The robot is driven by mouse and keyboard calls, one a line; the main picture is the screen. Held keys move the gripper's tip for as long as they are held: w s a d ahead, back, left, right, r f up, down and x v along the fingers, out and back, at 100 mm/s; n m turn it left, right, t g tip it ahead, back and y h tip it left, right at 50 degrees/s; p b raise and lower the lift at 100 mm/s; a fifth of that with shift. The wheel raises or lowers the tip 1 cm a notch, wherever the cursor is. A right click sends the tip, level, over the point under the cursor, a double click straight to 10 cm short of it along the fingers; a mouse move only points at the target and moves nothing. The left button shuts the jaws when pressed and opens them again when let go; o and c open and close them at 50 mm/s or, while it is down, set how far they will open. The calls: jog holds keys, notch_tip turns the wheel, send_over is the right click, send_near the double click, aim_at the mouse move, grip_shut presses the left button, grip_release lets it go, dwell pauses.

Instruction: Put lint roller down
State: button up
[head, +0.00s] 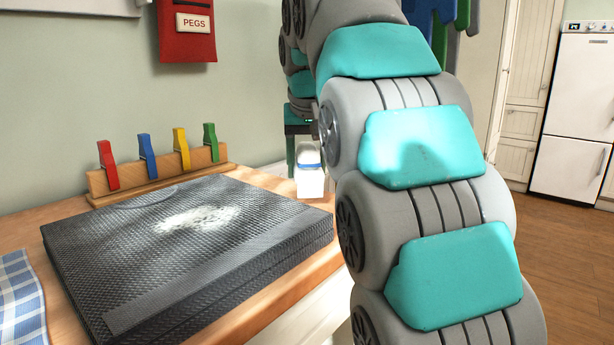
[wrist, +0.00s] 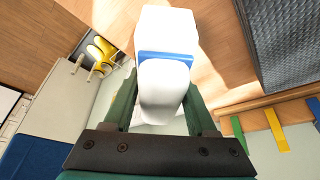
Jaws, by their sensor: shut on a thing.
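The lint roller, white with a blue band, is in my gripper; it shows in the head view (head: 310,182) and in the wrist view (wrist: 164,45). My gripper (wrist: 160,105) is shut on its white rounded end, with one dark green finger on each side. The other white end points away from the gripper. In the head view the roller hangs below the gripper (head: 306,160), behind the far right corner of the dark folded cloth. I cannot tell its height or whether it touches anything.
The dark textured cloth (head: 150,255), with a white fuzzy patch, covers much of the wooden worktop (head: 30,233). A wooden rail (head: 140,185) with several coloured pegs stands behind it. A blue checked cloth (head: 20,300) lies at left. A red peg bag (head: 186,35) hangs on the wall.

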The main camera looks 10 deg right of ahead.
aim_at(307, 148)
jog(key=shift+f, duration=1.15)
jog(key=shift+f, duration=0.15)
jog(key=o, duration=1.2)
jog(key=shift+v, duration=1)
jog(key=p+v, duration=0.1)
jog(key=v, duration=0.4)
jog(key=shift+w, duration=0.1)
jog(key=shift+s+r+p, duration=0.25)
jog(key=shift+r+p, duration=0.1)
jog(key=shift+r, duration=0.05)
